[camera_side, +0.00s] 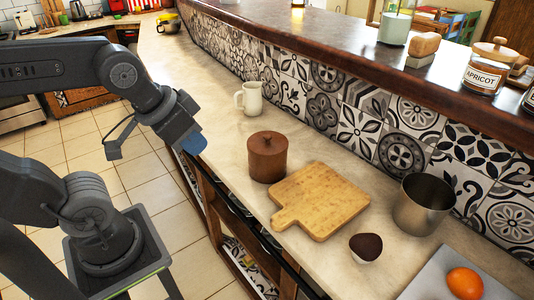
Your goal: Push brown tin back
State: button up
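The brown tin (267,158) is a round, upright canister with a knobbed lid. It stands on the pale counter near its front edge, just left of the cutting board. My gripper (194,146) is in the air left of the tin, past the counter's front edge, and is apart from it. Its blue tip points down toward the counter. The fingers are too small and merged to tell whether they are open or shut. I see nothing held in it.
A wooden cutting board (322,199) lies right of the tin. A cream jug (249,98) stands behind it, near the tiled wall (323,98). A metal pot (421,205), a dark-topped small cup (366,248) and an orange (464,283) on a grey board are further right. Counter behind the tin is clear.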

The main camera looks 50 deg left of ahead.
jog(key=shift+o, duration=1.4)
jog(key=shift+w+a+r+n, duration=0.1)
jog(key=shift+w+r+n, duration=0.15)
jog(key=shift+w+n, duration=0.2)
jog(key=o, duration=0.6)
jog(key=w+a+r+n+g+y, duration=0.1)
jog(key=w+r+n+g+y, duration=0.1)
jog(key=w+n, duration=0.4)
jog(key=w, duration=0.3)
jog(key=shift+w+a+r, duration=0.15)
jog(key=shift+w+a, duration=0.15)
jog(key=shift+w, duration=0.05)
jog(key=n+g+y, duration=0.2)
jog(key=n, duration=0.6)
send_near(268, 136)
jog(key=v, duration=0.4)
jog(key=shift+w+d+r, duration=0.15)
jog(key=shift+d+r, duration=0.2)
jog(key=x, duration=1.3)
jog(key=shift+a+f, duration=0.3)
jog(key=shift+f, duration=0.05)
grip_shut()
